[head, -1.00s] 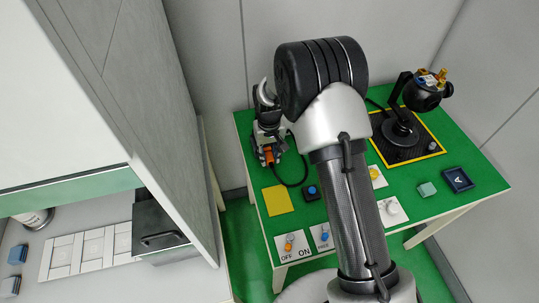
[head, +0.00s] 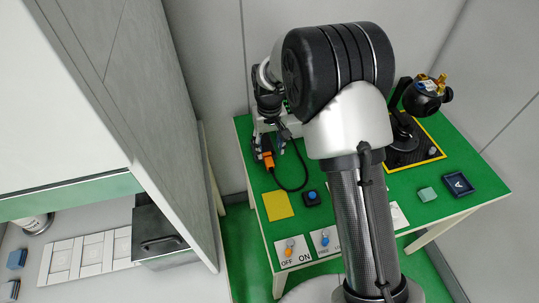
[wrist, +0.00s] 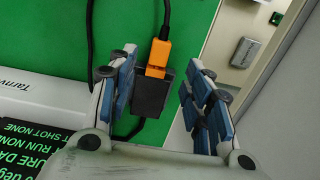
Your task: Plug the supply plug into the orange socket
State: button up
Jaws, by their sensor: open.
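The orange socket (wrist: 159,52) lies on the green tabletop, with a black cable at its far end in the wrist view. It also shows in the head view (head: 268,160). A black plug (wrist: 152,92) sits end to end against it, with a cable leaving its near end. They appear to touch; I cannot tell how deep the plug sits. My gripper (wrist: 160,88) is open, its blue-padded fingers on either side of the black plug with gaps visible. In the head view my gripper (head: 270,136) is at the table's left rear, beside the orange socket.
The green table (head: 350,195) carries a yellow square (head: 278,206), a blue button (head: 311,197), switch panels (head: 292,251) and a black gimbal camera (head: 423,98) at right. A white device with a text screen (wrist: 50,150) is left of my fingers. A grey cabinet wall stands left.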

jog(key=shift+r, duration=2.25)
